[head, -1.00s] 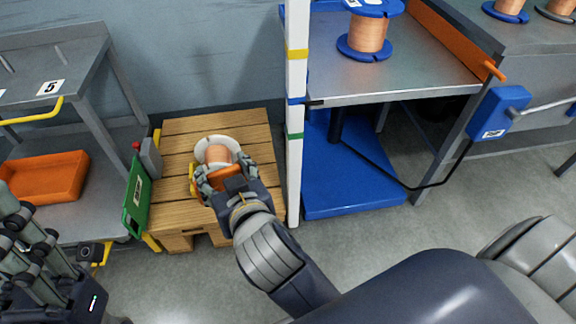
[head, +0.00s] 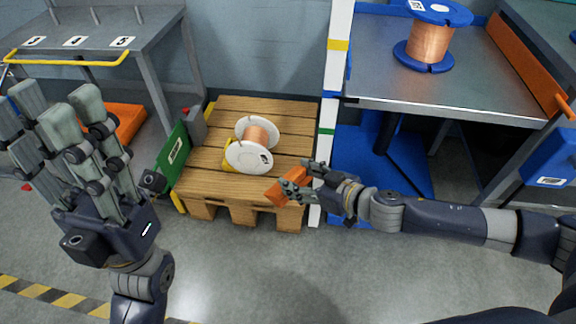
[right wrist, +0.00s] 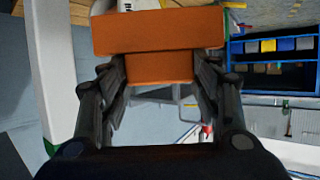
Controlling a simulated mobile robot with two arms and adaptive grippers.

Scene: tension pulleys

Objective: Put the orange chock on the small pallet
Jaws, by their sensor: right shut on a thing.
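The orange chock (head: 289,187) is held in my right gripper (head: 308,181), at the front right corner of the small wooden pallet (head: 207,184) in the head view. I cannot tell whether it touches the boards. In the right wrist view the orange chock (right wrist: 158,42) fills the gap between the fingers (right wrist: 160,85). On the pallet lies a white-flanged copper spool (head: 250,157), with a yellow piece (head: 229,168) partly hidden behind its flange. My left gripper (head: 62,105) is raised at the left with its fingers spread, open and empty.
A white post (head: 337,65) with coloured bands stands just right of the pallet. A green panel (head: 173,152) and grey box stand at its left edge. The metal bench (head: 440,88) at right holds a blue-flanged copper spool (head: 428,42). Floor in front is clear.

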